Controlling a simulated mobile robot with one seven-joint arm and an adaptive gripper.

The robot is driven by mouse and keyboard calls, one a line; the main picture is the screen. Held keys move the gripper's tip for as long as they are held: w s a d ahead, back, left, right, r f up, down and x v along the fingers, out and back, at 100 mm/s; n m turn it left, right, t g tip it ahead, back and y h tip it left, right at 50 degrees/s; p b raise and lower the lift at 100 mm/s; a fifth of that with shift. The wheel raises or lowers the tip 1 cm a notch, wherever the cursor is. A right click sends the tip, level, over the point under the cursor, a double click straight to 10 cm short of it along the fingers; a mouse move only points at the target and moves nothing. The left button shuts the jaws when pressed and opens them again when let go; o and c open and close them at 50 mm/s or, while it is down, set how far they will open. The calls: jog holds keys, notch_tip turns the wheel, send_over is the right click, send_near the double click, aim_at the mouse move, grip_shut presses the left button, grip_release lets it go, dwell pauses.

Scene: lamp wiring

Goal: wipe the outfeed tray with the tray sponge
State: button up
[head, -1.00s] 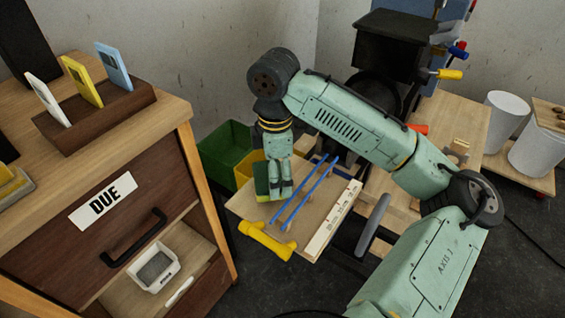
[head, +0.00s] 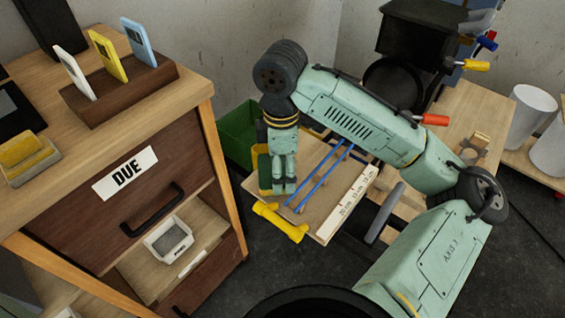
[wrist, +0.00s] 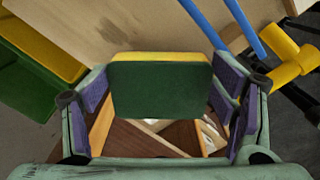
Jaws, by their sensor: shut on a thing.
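My gripper (head: 283,188) is shut on the green and yellow sponge (head: 264,170), over the left corner of the wooden outfeed tray (head: 318,217). In the wrist view the sponge (wrist: 160,90) sits between the purple finger pads, its green face towards the camera and a yellow strip along its top edge. The tray (wrist: 120,28) shows beyond it, with a darker smudge on its surface. Whether the sponge touches the tray is hard to tell.
Blue rods (head: 322,176) and a ruler strip (head: 352,198) lie along the tray. A yellow handle (head: 281,223) is at its near edge. A green bin (head: 237,138) stands behind. The DUE cabinet (head: 150,205) stands left, with an open compartment and another yellow sponge (head: 22,148) on top.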

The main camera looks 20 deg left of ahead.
jog(key=shift+r+p, duration=0.9)
jog(key=shift+r, duration=2.05)
jog(key=shift+r, duration=0.15)
jog(key=shift+r, duration=1.35)
